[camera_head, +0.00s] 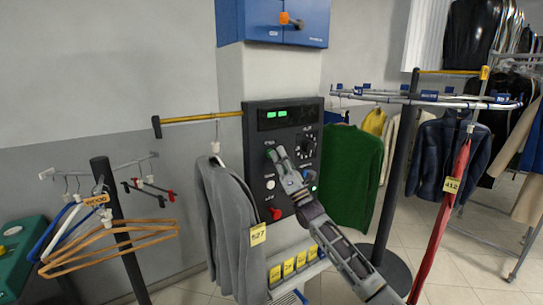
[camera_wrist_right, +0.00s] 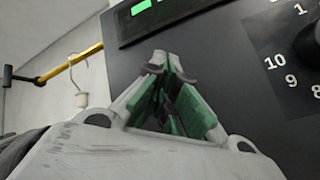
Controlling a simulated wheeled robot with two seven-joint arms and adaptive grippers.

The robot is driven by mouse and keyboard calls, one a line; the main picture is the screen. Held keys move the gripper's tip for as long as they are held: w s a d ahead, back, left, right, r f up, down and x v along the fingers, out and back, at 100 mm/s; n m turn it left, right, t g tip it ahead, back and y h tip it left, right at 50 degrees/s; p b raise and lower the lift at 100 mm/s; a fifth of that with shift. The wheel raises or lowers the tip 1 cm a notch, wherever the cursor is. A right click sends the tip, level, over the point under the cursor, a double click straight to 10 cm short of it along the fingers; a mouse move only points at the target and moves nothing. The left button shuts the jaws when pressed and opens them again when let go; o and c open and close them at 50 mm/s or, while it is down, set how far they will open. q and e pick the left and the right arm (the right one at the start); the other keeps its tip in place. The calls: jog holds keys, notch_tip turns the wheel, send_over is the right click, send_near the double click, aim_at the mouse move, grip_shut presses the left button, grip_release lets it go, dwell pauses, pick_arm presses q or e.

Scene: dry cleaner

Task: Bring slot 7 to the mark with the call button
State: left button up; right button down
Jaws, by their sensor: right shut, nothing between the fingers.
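A black control panel (camera_head: 257,140) on a pale pillar carries a lit green display (camera_head: 277,114), a numbered dial (camera_head: 304,148), a white button (camera_head: 269,184) and a red button (camera_head: 276,214). Which one is the call button I cannot tell. My right gripper (camera_head: 277,155) is shut and empty at the panel, left of the dial; touch is unclear. In the wrist view its green-padded fingertips (camera_wrist_right: 160,62) meet below the display, hiding the panel behind them. The carousel rail (camera_head: 400,99) at right has blue slot tags (camera_head: 429,96); slot 7 is not readable. My left gripper is out of view.
A grey jacket (camera_head: 226,220) tagged 527 hangs from a yellow bar (camera_head: 200,118) beside the panel. A blue cabinet (camera_head: 272,20) is above.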

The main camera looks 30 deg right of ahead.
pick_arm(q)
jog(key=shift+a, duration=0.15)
pick_arm(e)
jog(key=shift+s, duration=0.15)
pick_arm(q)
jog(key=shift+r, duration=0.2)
pick_arm(e)
jog(key=shift+s, duration=0.65)
